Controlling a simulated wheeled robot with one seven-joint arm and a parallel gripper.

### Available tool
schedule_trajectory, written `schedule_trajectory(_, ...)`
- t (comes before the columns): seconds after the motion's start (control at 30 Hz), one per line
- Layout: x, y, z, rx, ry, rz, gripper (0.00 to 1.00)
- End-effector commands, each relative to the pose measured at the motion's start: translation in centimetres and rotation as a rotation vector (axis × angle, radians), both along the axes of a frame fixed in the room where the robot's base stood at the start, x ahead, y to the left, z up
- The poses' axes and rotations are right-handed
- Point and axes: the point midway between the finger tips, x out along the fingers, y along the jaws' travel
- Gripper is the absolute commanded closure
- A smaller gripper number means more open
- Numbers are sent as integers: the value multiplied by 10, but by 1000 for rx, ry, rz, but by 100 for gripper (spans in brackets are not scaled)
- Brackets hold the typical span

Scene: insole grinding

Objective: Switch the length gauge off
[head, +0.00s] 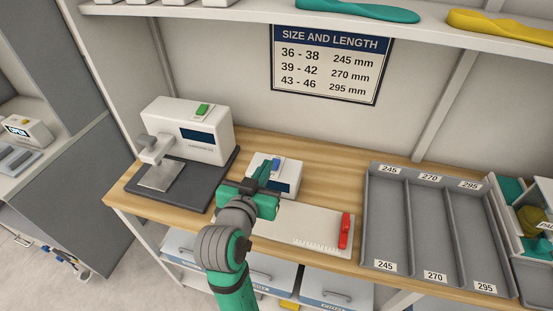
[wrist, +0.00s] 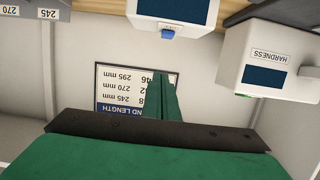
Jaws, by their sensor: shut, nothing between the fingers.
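The length gauge is a white box (head: 289,179) with a blue button (head: 276,166) on top and a dark display, joined by a flat white measuring board (head: 305,226) with a red slider (head: 345,231) at its right end. My gripper (head: 264,172) is shut and empty, just left of the blue button in the head view, hiding part of the box. In the upside-down wrist view, the gauge box (wrist: 150,8) is at the top with the blue button (wrist: 168,32). My shut fingers (wrist: 164,80) point toward it, with a visible gap. Its display looks dark there, without readable digits.
A hardness tester (head: 205,125) with a green button stands left on a dark base. A grey sorting tray (head: 410,225) with compartments 245, 270 and 295 lies right. A size chart (head: 331,63) hangs behind, below a shelf (head: 240,13). Bare wooden bench (head: 325,180) shows beside the gauge.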

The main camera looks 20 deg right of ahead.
Motion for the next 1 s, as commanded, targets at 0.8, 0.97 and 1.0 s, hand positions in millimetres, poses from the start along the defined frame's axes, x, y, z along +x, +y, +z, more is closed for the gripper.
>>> schedule_trajectory(0.8,82,-62,-26,1,2,-8,100)
schedule_trajectory(0.97,80,-58,-51,0,4,-5,100)
schedule_trajectory(1.0,80,-57,-54,0,3,-4,100)
